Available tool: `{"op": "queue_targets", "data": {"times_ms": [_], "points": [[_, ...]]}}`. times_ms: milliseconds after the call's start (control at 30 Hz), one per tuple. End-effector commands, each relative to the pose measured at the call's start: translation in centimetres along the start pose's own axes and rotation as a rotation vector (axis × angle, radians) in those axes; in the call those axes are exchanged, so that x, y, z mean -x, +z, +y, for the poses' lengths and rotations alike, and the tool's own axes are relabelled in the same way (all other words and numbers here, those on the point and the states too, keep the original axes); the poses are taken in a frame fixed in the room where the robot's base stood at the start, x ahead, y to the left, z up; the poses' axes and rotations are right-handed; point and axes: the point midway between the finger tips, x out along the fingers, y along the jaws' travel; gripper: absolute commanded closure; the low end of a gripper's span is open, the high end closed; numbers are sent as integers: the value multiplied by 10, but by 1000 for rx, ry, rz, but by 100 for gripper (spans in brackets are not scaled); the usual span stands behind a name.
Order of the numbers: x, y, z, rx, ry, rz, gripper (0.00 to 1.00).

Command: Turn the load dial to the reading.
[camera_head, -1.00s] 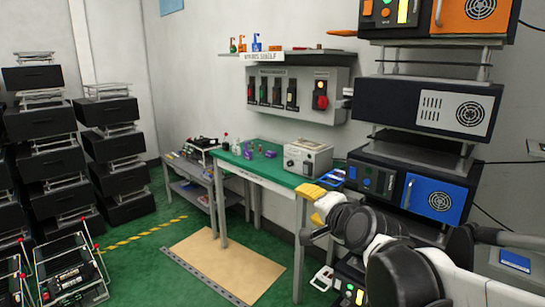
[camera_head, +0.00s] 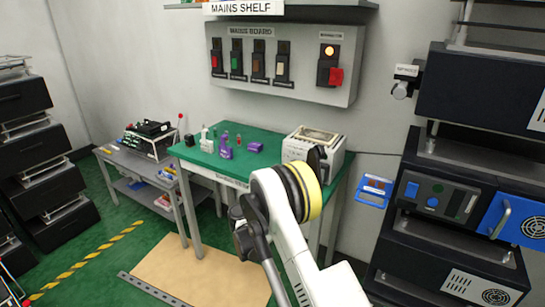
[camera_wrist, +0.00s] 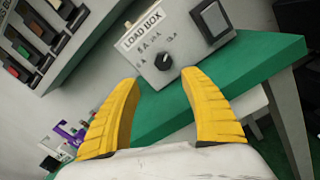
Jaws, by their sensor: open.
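The load box (camera_wrist: 165,45) is a light grey case with a "LOAD BOX" label, standing on the green bench top. In the wrist view its front shows a black round dial (camera_wrist: 163,62) with small markings around it, too small to read surely. In the head view the load box (camera_head: 308,140) stands at the bench's right end, partly behind my arm, and its dial is hidden. My gripper (camera_wrist: 162,105) has its two yellow fingers spread wide and empty. The dial shows between and beyond the fingers, apart from them.
The green bench (camera_head: 190,153) bears small purple and white items left of the box. The mains board (camera_head: 285,65) with several switches hangs above. A blue-and-black rack (camera_head: 440,200) stands right. A grey side table (camera_head: 150,170) stands left.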

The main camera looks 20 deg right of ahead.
Motion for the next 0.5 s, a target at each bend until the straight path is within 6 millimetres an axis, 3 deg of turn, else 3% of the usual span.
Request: {"op": "queue_targets", "data": {"times_ms": [167,500], "points": [[-13,-7,-9,-27,-22,0,47],[-79,-8,-10,-23,-19,0,47]]}}
